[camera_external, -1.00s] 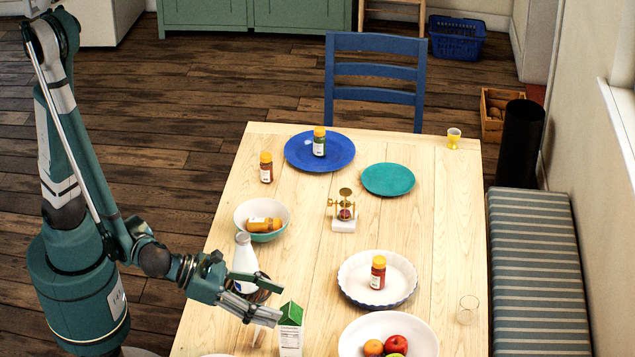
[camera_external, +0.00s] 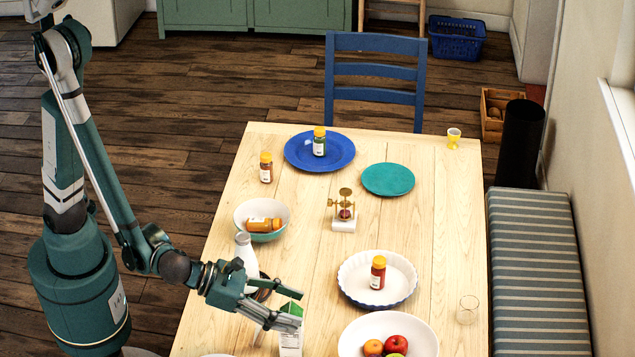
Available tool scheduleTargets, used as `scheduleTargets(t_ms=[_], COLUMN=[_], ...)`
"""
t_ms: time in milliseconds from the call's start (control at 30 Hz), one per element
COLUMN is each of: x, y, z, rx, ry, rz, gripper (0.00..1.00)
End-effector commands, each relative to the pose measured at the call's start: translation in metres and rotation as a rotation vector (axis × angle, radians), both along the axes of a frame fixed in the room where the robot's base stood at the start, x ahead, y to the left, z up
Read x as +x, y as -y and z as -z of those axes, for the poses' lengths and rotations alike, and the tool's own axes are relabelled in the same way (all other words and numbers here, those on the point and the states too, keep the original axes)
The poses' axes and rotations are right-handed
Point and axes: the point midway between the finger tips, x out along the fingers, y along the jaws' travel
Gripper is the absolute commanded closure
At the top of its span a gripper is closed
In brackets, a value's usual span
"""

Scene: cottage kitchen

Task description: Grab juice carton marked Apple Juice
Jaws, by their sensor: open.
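A white carton with a green top (camera_external: 291,343) stands upright near the front of the table. Its label is too small to read, so I cannot tell whether it says Apple Juice. My gripper (camera_external: 298,311) is open at the carton's top, with one finger behind and one in front as seen here. The fingers hide part of the carton's upper end. I cannot tell whether they touch it.
A white bottle (camera_external: 245,257) stands close behind my gripper. A fruit bowl (camera_external: 427,338) and a fluted white dish (camera_external: 350,276) with a spice jar (camera_external: 378,272) are to the right. A bowl with a tipped jar (camera_external: 263,225) lies farther back. The table's right side is mostly clear.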

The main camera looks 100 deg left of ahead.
Motion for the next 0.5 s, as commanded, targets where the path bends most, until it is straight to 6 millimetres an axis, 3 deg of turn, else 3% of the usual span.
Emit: scheduleTargets(t_ms=[167, 500], x=[-0.0001, -0.0002], y=[0.0001, 0.0], z=[0.0001, 0.0], rx=[0.0, 0.0], ry=[0.0, 0.0], rz=[0.0, 0.0], gripper=[0.45, 0.89])
